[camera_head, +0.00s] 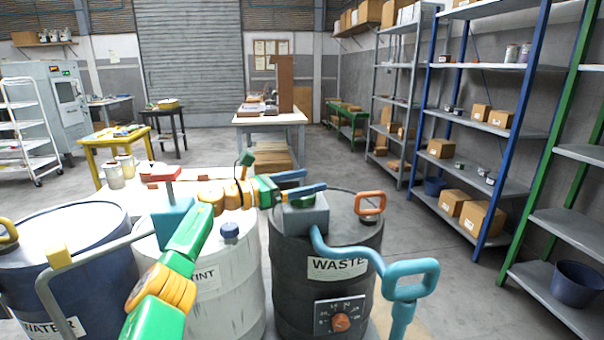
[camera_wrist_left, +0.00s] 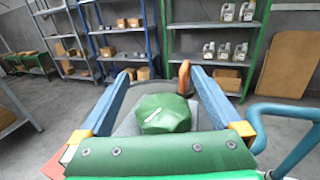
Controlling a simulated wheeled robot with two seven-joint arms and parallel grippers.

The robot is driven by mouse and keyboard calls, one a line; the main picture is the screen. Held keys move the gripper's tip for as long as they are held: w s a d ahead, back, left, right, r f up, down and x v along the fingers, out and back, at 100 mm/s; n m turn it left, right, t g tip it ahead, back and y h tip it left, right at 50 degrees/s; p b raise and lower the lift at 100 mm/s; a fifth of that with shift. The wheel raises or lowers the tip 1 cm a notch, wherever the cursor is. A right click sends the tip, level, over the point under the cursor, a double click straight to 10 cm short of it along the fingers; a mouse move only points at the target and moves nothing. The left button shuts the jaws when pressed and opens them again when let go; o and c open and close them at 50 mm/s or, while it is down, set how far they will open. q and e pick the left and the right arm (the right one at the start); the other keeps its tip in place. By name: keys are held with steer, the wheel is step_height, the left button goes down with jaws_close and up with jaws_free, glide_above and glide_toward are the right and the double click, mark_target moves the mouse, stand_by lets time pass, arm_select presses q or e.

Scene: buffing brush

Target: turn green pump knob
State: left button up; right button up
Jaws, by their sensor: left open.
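The green pump knob (camera_wrist_left: 165,114) is a faceted cap with a white pointer mark on top. It sits on a grey pump block (camera_head: 308,216) on the dark drum labelled WASTE (camera_head: 290,262). In the head view only part of the knob (camera_head: 304,201) shows beneath my left gripper (camera_head: 314,180). My left gripper is open, with its blue fingers on either side of the knob in the left wrist view (camera_wrist_left: 160,74). I cannot tell whether the fingers touch it. My right gripper is not in view.
A teal pipe (camera_head: 349,252) curves from the pump block to the front right. An orange handle (camera_head: 370,203) stands on the drum's right side. A white drum (camera_head: 222,283) and a blue drum (camera_head: 70,262) stand to the left. Open floor lies right of the WASTE drum.

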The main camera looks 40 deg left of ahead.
arm_select(q)
steer(key=s+d+r+b, duration=0.5)
steer(key=s+d+r, duration=0.4)
steer(key=s+r, duration=0.1)
steer(key=shift+s+r+b, duration=0.15)
steer(key=shift+s+b, duration=0.25)
